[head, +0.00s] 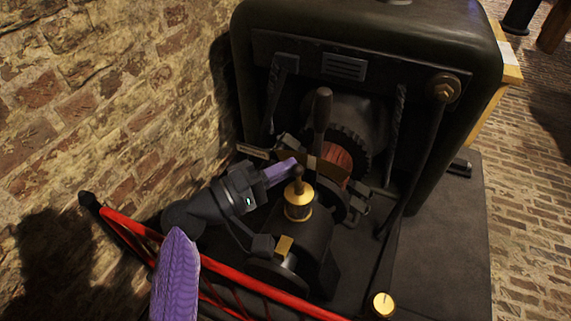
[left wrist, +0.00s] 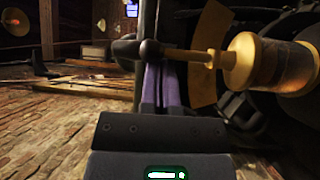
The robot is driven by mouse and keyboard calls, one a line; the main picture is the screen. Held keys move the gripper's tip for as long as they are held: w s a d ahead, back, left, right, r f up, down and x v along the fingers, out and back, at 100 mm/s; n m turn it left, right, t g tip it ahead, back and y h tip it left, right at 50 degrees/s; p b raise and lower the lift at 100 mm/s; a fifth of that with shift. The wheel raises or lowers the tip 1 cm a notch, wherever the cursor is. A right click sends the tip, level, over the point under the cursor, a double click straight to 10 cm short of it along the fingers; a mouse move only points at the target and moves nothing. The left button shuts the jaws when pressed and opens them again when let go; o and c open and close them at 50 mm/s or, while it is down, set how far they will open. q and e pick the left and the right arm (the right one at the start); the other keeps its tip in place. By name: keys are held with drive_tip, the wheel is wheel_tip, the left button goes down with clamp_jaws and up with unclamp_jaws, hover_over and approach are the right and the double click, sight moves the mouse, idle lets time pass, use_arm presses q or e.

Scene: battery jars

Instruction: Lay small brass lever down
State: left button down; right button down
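The small lever (head: 298,181) stands on top of a brass oil cup (head: 298,204) on the machine; its dark rounded end is towards my left gripper. In the left wrist view the lever (left wrist: 150,49) crosses just in front of the fingertips, with the brass cup (left wrist: 270,64) to the right. My left gripper (head: 293,163) has its purple fingers close together, at the lever's upper end. They look shut with only a narrow gap; nothing shows between them. I cannot tell whether they touch the lever. A purple ribbed finger-like part (head: 175,275) at the bottom may be my right gripper.
A red rail (head: 235,272) runs across the front below my left arm. A big dark machine housing (head: 370,40) stands behind, with a tall dark lever handle (head: 322,110) near the fingers. A brick wall (head: 90,100) is close on the left. Brick floor lies right.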

use_arm(q)
drive_tip(key=s+f, duration=0.1)
drive_tip(key=s+a+f+b, duration=0.1)
drive_tip(key=shift+s+f, duration=0.3)
drive_tip(key=shift+s, duration=0.1)
idle(0.5)
drive_tip(key=shift+s, duration=0.1)
drive_tip(key=p+v, duration=0.1)
drive_tip(key=v, duration=0.8)
drive_tip(key=shift+s+a+p, duration=0.2)
drive_tip(key=shift+a+p, duration=0.15)
